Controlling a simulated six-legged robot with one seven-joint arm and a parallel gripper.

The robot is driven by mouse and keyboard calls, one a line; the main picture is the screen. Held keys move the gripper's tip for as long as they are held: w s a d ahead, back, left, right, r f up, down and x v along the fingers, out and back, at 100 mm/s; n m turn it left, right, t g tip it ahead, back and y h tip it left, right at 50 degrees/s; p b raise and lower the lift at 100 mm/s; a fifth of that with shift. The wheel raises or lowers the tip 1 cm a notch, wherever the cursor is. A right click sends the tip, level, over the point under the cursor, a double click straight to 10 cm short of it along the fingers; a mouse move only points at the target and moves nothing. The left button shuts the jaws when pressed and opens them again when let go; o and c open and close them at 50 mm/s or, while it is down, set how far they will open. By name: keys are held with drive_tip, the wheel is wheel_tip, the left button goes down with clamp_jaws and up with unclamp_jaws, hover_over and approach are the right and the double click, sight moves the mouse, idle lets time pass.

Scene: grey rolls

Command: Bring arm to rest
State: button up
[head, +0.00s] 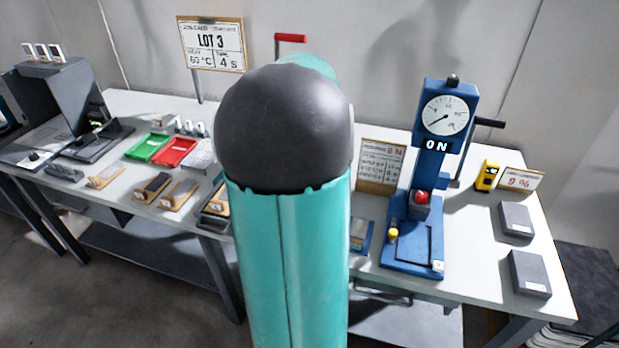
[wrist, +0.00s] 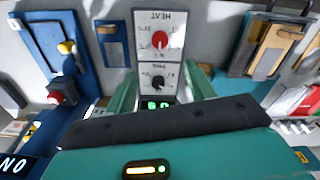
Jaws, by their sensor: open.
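My arm (head: 290,260) stands upright in the middle of the head view, with teal links and a dark grey rounded joint. It hides my gripper and the middle of the bench there. In the wrist view my gripper (wrist: 160,90) shows two teal fingers spread apart with nothing held between them. Beyond the fingers is a control panel (wrist: 160,48) with a red HEAT dial above a second, black dial. Green lit digits show just below it. I cannot tell how far the fingers are from the panel.
A long white bench (head: 475,290) runs across the head view. A blue press (head: 412,250) with a gauge stands right of my arm. Left are a green tray (head: 147,147), a red tray (head: 175,153) and a grey machine (head: 60,105). A LOT 3 sign (head: 212,45) stands behind.

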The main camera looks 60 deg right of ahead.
idle(0.3)
drive_tip(key=w+a+r+n+t, duration=0.1)
drive_tip(key=w+a+r+n, duration=0.1)
drive_tip(key=w+a, duration=0.35)
drive_tip(key=w+a+r+n+t, duration=0.1)
drive_tip(key=w+a+r+n, duration=0.1)
drive_tip(key=a, duration=0.6)
drive_tip(key=w+a+r+n, duration=0.2)
drive_tip(key=w+a+r, duration=0.1)
drive_tip(key=a, duration=0.4)
drive_tip(key=s+a+n+t, duration=0.1)
drive_tip(key=a+n, duration=0.2)
drive_tip(key=a, duration=0.8)
drive_tip(key=s+a+r+n+t, duration=0.1)
drive_tip(key=a+n, duration=0.3)
drive_tip(key=a, duration=0.7)
drive_tip(key=shift+s+a+r+t, duration=0.3)
drive_tip(key=shift+s+a+t, duration=0.05)
drive_tip(key=shift+s+t, duration=0.45)
drive_tip(key=c, duration=0.4)
drive_tip(key=shift+d, duration=0.15)
drive_tip(key=shift+d, duration=0.1)
